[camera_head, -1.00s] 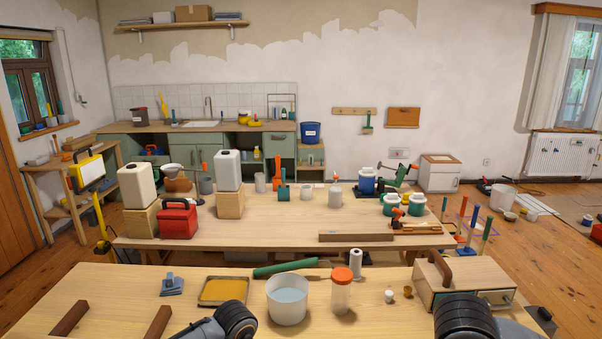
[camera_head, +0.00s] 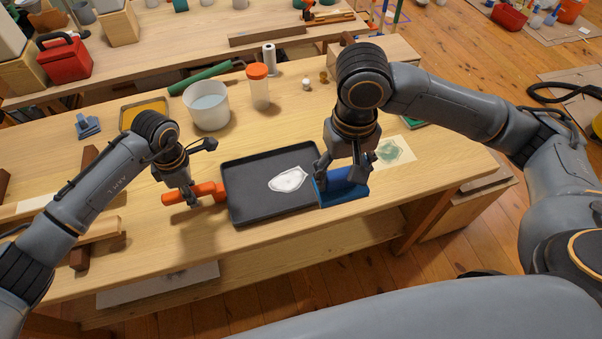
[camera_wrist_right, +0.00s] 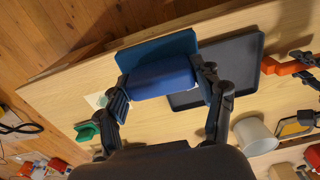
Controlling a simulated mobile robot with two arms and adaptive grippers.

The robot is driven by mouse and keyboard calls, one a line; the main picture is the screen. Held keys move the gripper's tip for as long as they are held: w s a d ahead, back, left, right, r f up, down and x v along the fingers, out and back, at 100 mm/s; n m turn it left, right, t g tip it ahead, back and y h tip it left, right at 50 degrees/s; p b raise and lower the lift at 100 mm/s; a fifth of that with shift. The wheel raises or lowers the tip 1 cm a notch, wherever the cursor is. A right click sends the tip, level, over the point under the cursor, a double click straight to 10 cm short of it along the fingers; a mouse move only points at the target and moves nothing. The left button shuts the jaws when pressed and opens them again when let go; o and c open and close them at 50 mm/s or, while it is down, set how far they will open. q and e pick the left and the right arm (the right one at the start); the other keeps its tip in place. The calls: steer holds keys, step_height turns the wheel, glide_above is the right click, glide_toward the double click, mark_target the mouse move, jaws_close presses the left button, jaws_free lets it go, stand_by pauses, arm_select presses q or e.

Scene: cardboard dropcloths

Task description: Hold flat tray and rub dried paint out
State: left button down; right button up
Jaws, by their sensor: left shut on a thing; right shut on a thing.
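The flat dark grey tray (camera_head: 252,200) lies on the near wooden table, with a white dried paint patch (camera_head: 288,180) right of its middle. An orange handle (camera_head: 207,190) sticks out at its left side; my left gripper (camera_head: 190,194) is shut on it. My right gripper (camera_head: 342,176) is shut on a blue rubbing block (camera_head: 345,190) at the tray's right edge. In the right wrist view the block (camera_wrist_right: 163,78) sits between both fingers and overlaps the view of the tray (camera_wrist_right: 240,70). Whether it touches the tray is unclear.
Behind the tray stand a white bucket (camera_head: 207,108), an orange-lidded jar (camera_head: 258,90) and a yellow paint tray (camera_head: 143,112). A sheet with a green stain (camera_head: 392,151) lies right of the block. Wooden bars (camera_head: 88,160) lie at the left.

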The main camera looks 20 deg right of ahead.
steer(key=w+a+f+m, duration=0.4)
steer(key=w, duration=0.4)
steer(key=w+a+f+m, duration=0.3)
steer(key=w+a+m, duration=0.2)
steer(key=w, duration=0.2)
steer(key=shift+d+f, duration=0.15)
steer(key=shift+f, duration=3.8)
steer(key=shift+w+d+f, duration=0.1)
steer(key=shift+d+f, duration=0.05)
steer(key=shift+d, duration=0.55)
steer(key=shift+c, duration=0.5)
steer(key=shift+d, duration=1.2)
steer(key=shift+a, duration=2)
step_height(320, 180, up, 8)
steer(key=shift+f, duration=0.1)
